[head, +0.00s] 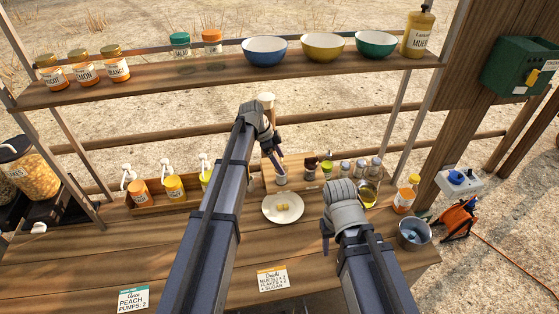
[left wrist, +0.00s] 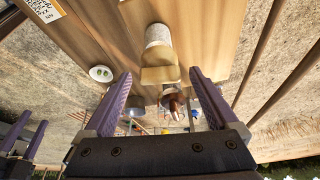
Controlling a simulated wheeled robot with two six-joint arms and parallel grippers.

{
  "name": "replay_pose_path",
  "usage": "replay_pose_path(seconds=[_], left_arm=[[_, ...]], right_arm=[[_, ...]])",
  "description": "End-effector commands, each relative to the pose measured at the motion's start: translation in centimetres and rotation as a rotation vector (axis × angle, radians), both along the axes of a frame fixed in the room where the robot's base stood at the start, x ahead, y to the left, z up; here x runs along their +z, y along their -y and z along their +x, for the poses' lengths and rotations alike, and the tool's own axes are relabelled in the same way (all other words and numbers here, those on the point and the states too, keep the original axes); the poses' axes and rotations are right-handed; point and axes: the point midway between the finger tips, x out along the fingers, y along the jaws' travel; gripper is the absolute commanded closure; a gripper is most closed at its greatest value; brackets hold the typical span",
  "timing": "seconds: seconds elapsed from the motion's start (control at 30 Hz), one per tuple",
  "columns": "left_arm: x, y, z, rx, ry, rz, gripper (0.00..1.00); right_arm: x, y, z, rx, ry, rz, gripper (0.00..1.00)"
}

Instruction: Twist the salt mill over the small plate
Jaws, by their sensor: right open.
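My left gripper (head: 277,152) is above the mill, fingers apart and empty. The mill's top shows between and beyond the fingers (left wrist: 163,90); I see no contact. My right gripper (left wrist: 27,125) is open and empty; in the head view its wrist hides most of its fingers, to the right of the plate.
A brown-topped mill (head: 309,170) and several small jars stand right of the salt mill. A tray (head: 192,199) of pump bottles (head: 174,188) is at left. A metal pot (head: 413,235) stands at the right edge. A shelf (head: 160,82) with bowls and jars spans above. The front counter is fairly clear.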

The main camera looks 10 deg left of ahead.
Motion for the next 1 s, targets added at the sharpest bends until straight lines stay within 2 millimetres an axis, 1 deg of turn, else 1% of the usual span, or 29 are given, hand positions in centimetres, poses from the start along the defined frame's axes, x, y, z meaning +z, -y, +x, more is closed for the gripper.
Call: replay_pose_path(seconds=[0.23, 0.33, 0.47, 0.67, 0.77, 0.8, 1.0], left_arm=[[0.1, 0.0, 0.0, 0.000, 0.000, -0.001, 0.05], [0.6, -0.1, 0.0, 0.001, 0.000, -0.001, 0.05], [2.2, -0.6, -0.2, 0.001, 0.000, -0.001, 0.05], [5.4, -1.8, -0.4, 0.001, 0.000, -0.001, 0.05], [4.6, -4.1, -0.9, 0.005, -0.001, 0.000, 0.05], [4.6, -5.1, -1.2, 0.005, 0.000, 0.000, 0.05], [4.6, -9.3, -2.1, 0.004, 0.000, -0.001, 0.05]], right_arm=[[0.1, 0.0, 0.0, 0.000, 0.000, 0.000, 0.50], [0.6, 0.0, 0.0, 0.000, 0.000, 0.000, 0.50], [2.2, 0.0, 0.0, 0.001, -0.001, 0.000, 0.50], [5.3, 0.0, 0.0, 0.004, -0.002, -0.001, 0.50], [4.6, 0.0, 0.0, 0.004, -0.002, -0.001, 0.50], [4.6, 0.0, 0.0, 0.004, -0.002, -0.001, 0.50], [4.6, 0.0, 0.0, 0.004, -0.002, -0.001, 0.50]])
